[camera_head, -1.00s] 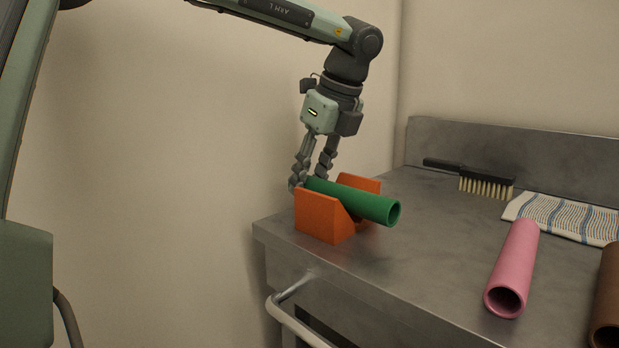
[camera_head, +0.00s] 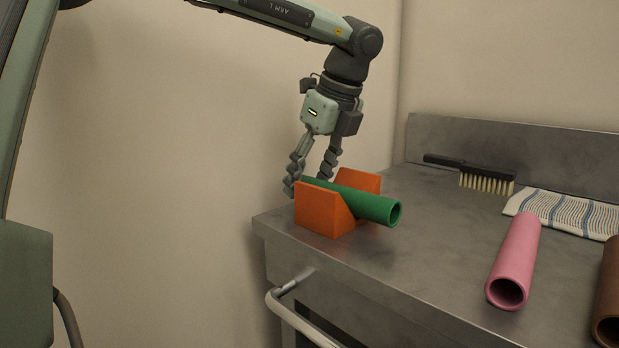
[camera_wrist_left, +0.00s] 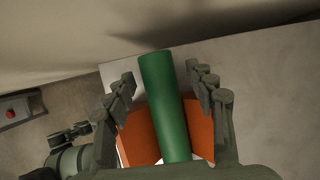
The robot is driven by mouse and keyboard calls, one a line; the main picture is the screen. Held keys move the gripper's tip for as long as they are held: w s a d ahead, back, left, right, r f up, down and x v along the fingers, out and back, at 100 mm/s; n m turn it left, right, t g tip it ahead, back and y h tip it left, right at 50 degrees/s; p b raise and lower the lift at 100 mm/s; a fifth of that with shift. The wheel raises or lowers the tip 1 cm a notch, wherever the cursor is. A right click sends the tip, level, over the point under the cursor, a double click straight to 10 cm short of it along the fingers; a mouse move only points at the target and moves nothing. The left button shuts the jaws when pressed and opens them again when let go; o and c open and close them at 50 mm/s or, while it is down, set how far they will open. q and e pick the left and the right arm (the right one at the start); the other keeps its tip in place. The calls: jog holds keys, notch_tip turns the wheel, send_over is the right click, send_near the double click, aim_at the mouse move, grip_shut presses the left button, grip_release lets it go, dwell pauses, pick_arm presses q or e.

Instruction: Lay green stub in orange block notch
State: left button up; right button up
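The green stub (camera_head: 368,206) is a hollow tube lying in the notch of the orange block (camera_head: 323,212), near the cart's left front corner. Its open end sticks out to the right of the block. My left gripper (camera_head: 309,186) is around the stub's far left end, pointing down. In the left wrist view the green stub (camera_wrist_left: 165,105) runs between the spread fingers of my left gripper (camera_wrist_left: 163,82), with a gap on each side. Orange block parts (camera_wrist_left: 139,137) show on both sides of the stub. My right gripper is not in view.
A pink tube (camera_head: 514,262) and a brown tube (camera_head: 607,300) lie on the metal cart top (camera_head: 430,250) to the right. A black brush (camera_head: 480,181) and a striped cloth (camera_head: 567,214) lie at the back. A handle (camera_head: 296,320) is on the cart's side.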

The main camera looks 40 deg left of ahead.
pick_arm(q)
jog(key=v, duration=1.2)
